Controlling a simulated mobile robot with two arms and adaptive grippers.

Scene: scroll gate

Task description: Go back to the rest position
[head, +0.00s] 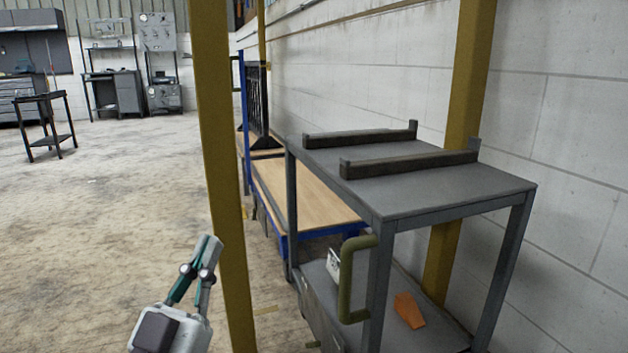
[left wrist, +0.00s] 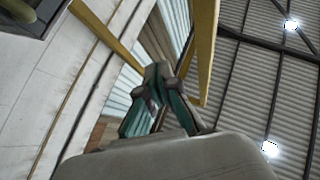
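My left gripper (head: 208,252) is at the lower left of centre in the head view, beside the left yellow post (head: 222,180). Its fingers come together at the tips, and nothing shows between them. In the left wrist view, the left gripper (left wrist: 161,76) points up toward a yellow frame (left wrist: 203,45) and the roof, with its tips together. I cannot tell whether it touches the post. My right gripper is in neither view.
A grey cart (head: 440,190) stands close at the right, with an olive handle (head: 347,280) and an orange item (head: 409,311) on its lower shelf. A blue-framed wooden trolley (head: 300,198) stands behind. Open floor (head: 100,220) lies at left.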

